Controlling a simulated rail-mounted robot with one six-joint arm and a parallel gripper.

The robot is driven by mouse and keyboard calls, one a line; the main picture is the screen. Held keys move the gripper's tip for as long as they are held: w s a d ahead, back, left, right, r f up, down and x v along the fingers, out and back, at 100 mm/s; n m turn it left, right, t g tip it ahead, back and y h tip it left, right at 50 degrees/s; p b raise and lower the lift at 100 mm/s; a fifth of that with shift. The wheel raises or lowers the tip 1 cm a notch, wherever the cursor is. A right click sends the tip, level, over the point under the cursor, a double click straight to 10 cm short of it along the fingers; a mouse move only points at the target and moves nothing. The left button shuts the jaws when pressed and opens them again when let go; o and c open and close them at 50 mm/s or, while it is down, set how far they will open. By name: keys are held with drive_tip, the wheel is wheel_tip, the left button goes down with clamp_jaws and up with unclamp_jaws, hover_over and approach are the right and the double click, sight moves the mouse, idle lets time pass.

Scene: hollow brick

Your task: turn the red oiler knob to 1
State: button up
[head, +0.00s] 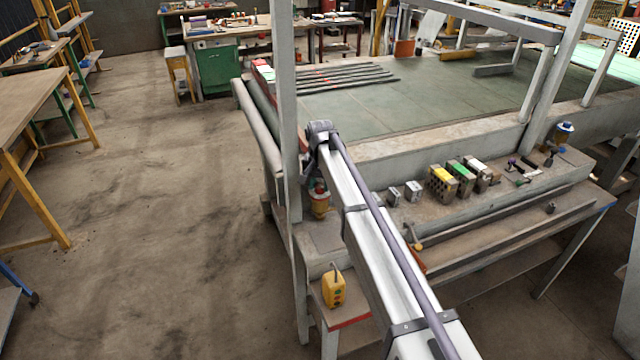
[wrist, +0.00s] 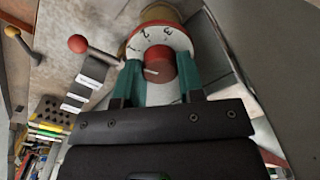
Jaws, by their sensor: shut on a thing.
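The red oiler knob (wrist: 160,64) is between the two teal fingers of my gripper (wrist: 158,76) in the wrist view, and the gripper is shut on it. A white line on the knob's face points to the left in the picture. Around the knob is a white dial (wrist: 154,36) with dark numerals; they are small and turned, so I cannot surely read which one the line faces. The fingers hide the dial's lower sides. In the head view the oiler's amber body (head: 319,206) shows beside the frame post, left of my arm; the gripper itself is hidden there.
A red ball-ended lever (wrist: 78,44) stands left of the dial in the wrist view. In the head view, a grey post (head: 288,120) rises close beside the oiler.

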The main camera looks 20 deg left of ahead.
sight(320, 185)
drive_tip(key=o, duration=0.9)
wheel_tip(320, 185, up, 11)
drive_tip(key=p, duration=1.1)
drive_tip(key=shift+f, duration=0.1)
